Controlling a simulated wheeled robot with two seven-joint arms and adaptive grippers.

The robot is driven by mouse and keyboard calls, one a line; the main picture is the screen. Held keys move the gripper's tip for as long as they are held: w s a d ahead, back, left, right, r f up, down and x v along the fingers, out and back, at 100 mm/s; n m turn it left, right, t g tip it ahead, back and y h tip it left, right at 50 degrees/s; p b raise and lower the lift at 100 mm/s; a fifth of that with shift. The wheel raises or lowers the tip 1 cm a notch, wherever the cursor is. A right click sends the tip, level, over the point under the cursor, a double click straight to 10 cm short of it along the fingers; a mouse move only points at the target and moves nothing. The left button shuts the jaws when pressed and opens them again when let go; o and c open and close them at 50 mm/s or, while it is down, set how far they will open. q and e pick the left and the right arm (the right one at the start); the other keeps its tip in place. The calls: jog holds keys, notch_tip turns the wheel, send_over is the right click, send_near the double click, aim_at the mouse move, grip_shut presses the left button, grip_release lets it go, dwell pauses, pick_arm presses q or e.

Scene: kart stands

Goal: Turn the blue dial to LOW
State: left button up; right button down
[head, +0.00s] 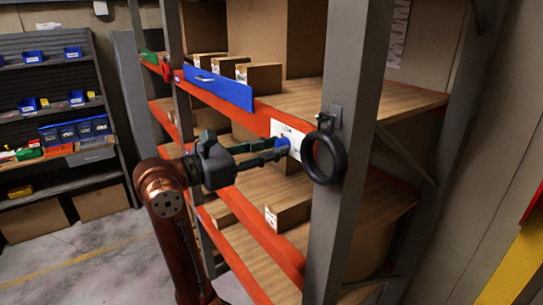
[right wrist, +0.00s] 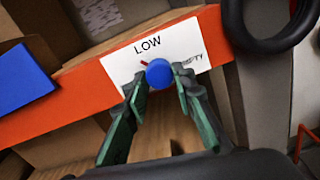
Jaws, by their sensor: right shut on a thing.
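The blue dial (right wrist: 158,73) sits on a white label plate (right wrist: 120,66) on the orange shelf beam. The word LOW is printed above the dial, and a partly covered word ending in "TY" is at its right. A small red mark shows at the dial's upper left, toward LOW. My right gripper (right wrist: 160,82) has its two fingers on either side of the dial, shut on it. In the head view the dial (head: 282,144) is partly hidden by the fingers of my right gripper (head: 280,150). My left gripper is not in view.
A black ring (head: 324,157) hangs on the grey rack post (head: 345,110) just right of the dial. A blue panel (head: 218,88) is on the beam to the left. Cardboard boxes (head: 259,76) stand on the wooden shelves. A shelf with blue bins (head: 75,132) stands far left.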

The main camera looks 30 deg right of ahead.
jog(key=shift+m+b, duration=1.75)
jog(key=shift+m, duration=1.75)
jog(key=c, duration=1.6)
grip_release()
jog(key=a, duration=1.2)
jog(key=shift+s+a+r, duration=0.1)
jog(key=shift+s+r, duration=0.05)
jog(key=shift+s, duration=0.2)
